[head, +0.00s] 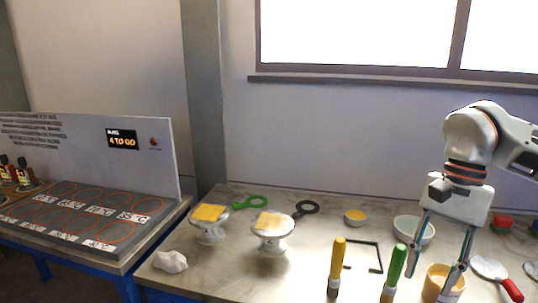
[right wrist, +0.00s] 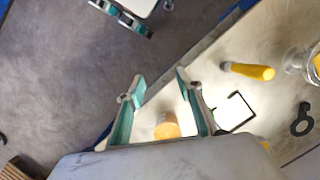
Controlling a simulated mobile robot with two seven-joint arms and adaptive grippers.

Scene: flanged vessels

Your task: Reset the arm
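My right gripper (head: 432,275) hangs fingers-down over the right part of the workbench in the head view. Its two teal-sided fingers are apart with nothing held between them; the right wrist view shows them spread too (right wrist: 160,77). A yellow-orange cup (head: 437,280) stands by the fingertips in the head view. It shows between the finger bases in the right wrist view (right wrist: 166,126), apart from the fingers as far as I can tell. My left gripper is not identifiable in either view.
Yellow-handled (head: 337,262) and green-handled (head: 394,268) brushes stand near the front. A black frame (head: 378,258), pale bowl (head: 425,231), two flanged vessels (head: 207,231) (head: 271,240), a white lump (head: 170,262) and a red-handled tool (head: 511,290) share the bench. A side table (head: 124,264) stands left.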

